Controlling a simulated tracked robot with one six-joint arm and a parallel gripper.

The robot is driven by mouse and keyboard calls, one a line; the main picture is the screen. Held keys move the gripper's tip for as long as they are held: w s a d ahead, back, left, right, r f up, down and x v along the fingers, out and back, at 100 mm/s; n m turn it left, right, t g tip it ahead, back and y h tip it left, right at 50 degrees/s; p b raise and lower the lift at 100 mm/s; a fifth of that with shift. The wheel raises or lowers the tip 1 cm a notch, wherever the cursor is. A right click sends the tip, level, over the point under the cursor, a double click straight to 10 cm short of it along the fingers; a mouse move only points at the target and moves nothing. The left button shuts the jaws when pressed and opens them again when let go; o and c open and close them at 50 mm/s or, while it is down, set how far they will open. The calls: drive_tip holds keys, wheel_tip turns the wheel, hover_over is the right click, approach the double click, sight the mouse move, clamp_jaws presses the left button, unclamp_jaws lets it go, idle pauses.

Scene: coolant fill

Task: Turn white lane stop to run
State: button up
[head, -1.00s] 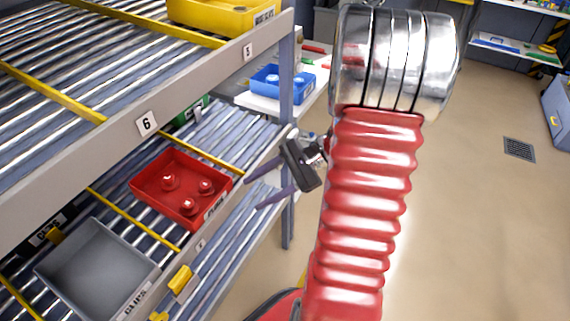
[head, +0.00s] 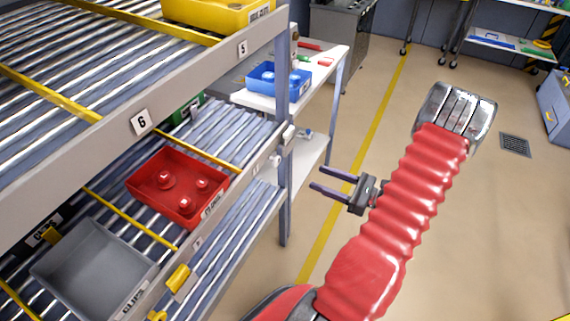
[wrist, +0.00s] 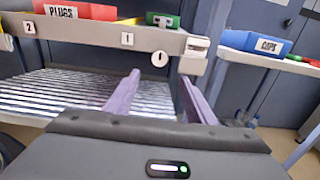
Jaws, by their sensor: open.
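A small whitish block (head: 288,134), which looks like the white lane stop, sits at the right end of the lower rack's front rail, by the upright post. In the wrist view it shows as a pale block (wrist: 196,45) at the rail's end, beside a round white tag (wrist: 160,58). Which setting it stands at I cannot tell. My gripper (head: 317,178) is open and empty, right of the post and apart from the rack. In the wrist view my gripper's fingers (wrist: 160,76) point toward the rail, below and in front of the block.
A red bin (head: 150,195) of plugs and a grey clips bin (head: 75,285) sit on the lower rollers. A yellow stop (head: 178,278) is on the rail farther left. A white table (head: 325,65) with a blue caps bin (head: 265,85) stands behind.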

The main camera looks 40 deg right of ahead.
sight(279, 161)
drive_tip(key=shift+w, duration=0.1)
drive_tip(key=x, duration=1.3)
drive_tip(key=shift+w+a, duration=0.1)
drive_tip(key=shift+w, duration=0.25)
clamp_jaws()
drive_tip(key=shift+d, duration=0.25)
idle(0.6)
